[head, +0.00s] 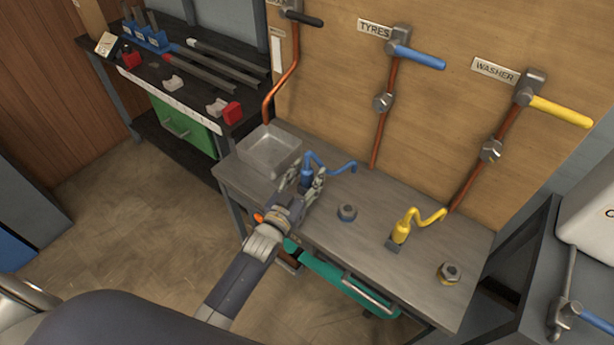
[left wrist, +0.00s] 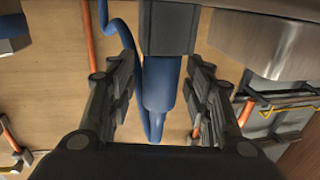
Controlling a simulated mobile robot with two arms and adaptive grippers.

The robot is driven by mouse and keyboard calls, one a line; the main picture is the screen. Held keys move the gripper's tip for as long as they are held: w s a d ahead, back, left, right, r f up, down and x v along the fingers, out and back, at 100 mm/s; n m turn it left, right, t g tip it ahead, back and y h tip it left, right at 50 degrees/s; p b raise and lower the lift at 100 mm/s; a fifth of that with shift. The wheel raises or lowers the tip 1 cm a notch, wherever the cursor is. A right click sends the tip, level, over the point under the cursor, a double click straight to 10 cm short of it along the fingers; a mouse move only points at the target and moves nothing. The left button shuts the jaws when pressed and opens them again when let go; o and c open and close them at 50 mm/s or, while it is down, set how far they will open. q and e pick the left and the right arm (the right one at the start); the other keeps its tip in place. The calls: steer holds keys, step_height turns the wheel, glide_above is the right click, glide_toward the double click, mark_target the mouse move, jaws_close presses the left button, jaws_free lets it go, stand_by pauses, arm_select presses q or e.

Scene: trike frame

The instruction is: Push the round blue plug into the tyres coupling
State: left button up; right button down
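The blue plug (head: 307,176) stands upright on the grey bench, with a bent blue hose running from its top to the right. My left gripper (head: 304,180) is around the plug. In the left wrist view the plug (left wrist: 165,82) lies between the two fingers of the gripper (left wrist: 160,75), with a narrow gap at the left finger; contact at the right finger is unclear. The tyres coupling, a grey fitting (head: 383,102), sits on the copper pipe under the TYRES sign (head: 374,28) and the blue-handled valve (head: 417,56). My right gripper is out of view.
A metal tray (head: 268,152) stands left of the plug. A blue-marked hex nut (head: 347,213), a yellow plug (head: 402,231) and a yellow-marked nut (head: 450,273) stand to the right on the bench. The washer fitting (head: 490,150) is on the board at right.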

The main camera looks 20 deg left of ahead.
mark_target(306, 170)
arm_select(q)
steer(key=c, duration=0.8)
steer(key=shift+r, duration=0.1)
steer(key=shift+r, duration=1.5)
steer(key=s+a+b, duration=0.1)
steer(key=s+a, duration=0.1)
steer(key=s, duration=0.3)
steer(key=s+a+r, duration=0.1)
steer(key=s+a, duration=0.1)
steer(key=s, duration=0.3)
steer(key=s+a+r+b, duration=0.1)
steer(key=s+a, duration=0.1)
steer(key=s, duration=0.2)
steer(key=shift+s+b, duration=0.35)
steer(key=shift+s, duration=0.05)
